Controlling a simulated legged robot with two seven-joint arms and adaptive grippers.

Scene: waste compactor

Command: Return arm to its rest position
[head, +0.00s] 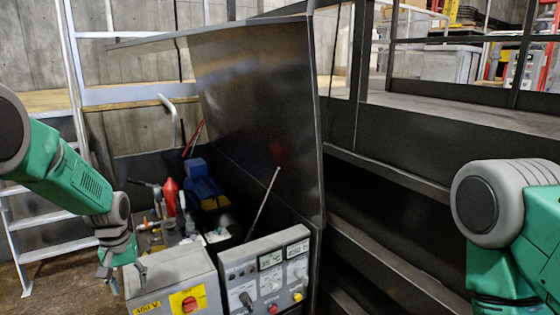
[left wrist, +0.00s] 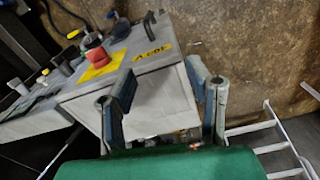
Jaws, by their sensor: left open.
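My left arm (head: 75,180) is green and grey and comes in from the left in the head view. Its gripper (head: 125,282) hangs pointing down beside the left side of the grey control box (head: 170,272). In the left wrist view my left gripper (left wrist: 165,88) has its two fingers wide apart with nothing between them. The box, with its red knob (left wrist: 97,57) on a yellow plate, lies beyond the fingers there. My right arm (head: 510,230) shows at the right edge of the head view; its gripper is out of view.
A second panel (head: 268,270) with gauges and knobs stands right of the box. Behind is the dark compactor with a raised metal sheet (head: 255,110), and a blue object (head: 200,182) sits inside. A metal ladder (head: 75,90) stands at left. Dark rails and steps fill the right.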

